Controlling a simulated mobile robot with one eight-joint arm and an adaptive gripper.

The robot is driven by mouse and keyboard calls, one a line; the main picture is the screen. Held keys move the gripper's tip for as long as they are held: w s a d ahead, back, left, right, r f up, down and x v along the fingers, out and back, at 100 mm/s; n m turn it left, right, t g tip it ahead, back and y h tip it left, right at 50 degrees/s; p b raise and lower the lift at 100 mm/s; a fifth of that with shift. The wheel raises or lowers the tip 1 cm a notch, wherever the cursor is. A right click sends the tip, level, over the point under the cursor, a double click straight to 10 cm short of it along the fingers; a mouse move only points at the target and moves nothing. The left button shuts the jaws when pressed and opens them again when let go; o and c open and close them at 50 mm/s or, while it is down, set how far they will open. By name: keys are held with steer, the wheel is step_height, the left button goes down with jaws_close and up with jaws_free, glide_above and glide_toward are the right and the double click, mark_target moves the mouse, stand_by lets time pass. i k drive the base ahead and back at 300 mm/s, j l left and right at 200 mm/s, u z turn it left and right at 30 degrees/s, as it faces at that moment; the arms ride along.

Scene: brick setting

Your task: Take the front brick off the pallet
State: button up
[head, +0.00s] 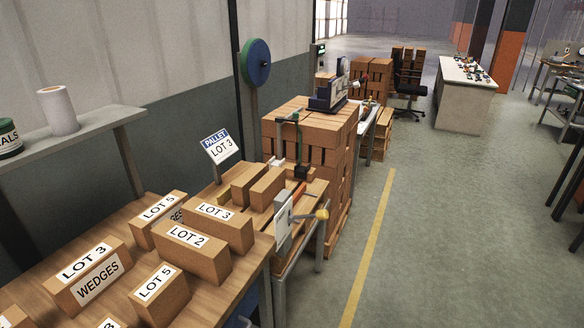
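A sign reading "PALLET LOT 3" (219,146) stands at the back of the bench, left of centre. Just right of it, several plain brown bricks sit close together on a low wooden surface; the nearest plain one (267,188) lies at the right of this group. I cannot tell for sure whether that surface is the pallet, as the bricks and the labelled boxes hide much of it. In front stand boxes labelled "LOT 3" (220,222) and "LOT 2" (193,252). My gripper is not in view.
More boxes, marked "LOT 5" (160,290) and "LOT 3 WEDGES" (88,275), crowd the wooden bench. A tall brick stack (310,130) is behind.

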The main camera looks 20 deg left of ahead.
mark_target(262, 195)
steer(key=i+u, duration=0.15)
steer(key=i, duration=0.35)
steer(key=i+l+u, duration=0.2)
steer(key=i, duration=0.35)
steer(key=i+u, duration=0.15)
steer(key=i, duration=0.35)
steer(key=i+l+u, duration=0.15)
steer(key=i, duration=0.35)
steer(key=i+j+u, duration=0.15)
steer(key=u, duration=0.3)
steer(key=i+u, duration=0.3)
steer(key=u, duration=0.15)
steer(key=i+u, duration=0.25)
steer(key=u, duration=0.2)
steer(key=i+u, duration=0.25)
steer(key=u, duration=0.25)
steer(key=i+l+u, duration=0.2)
steer(key=u, duration=0.25)
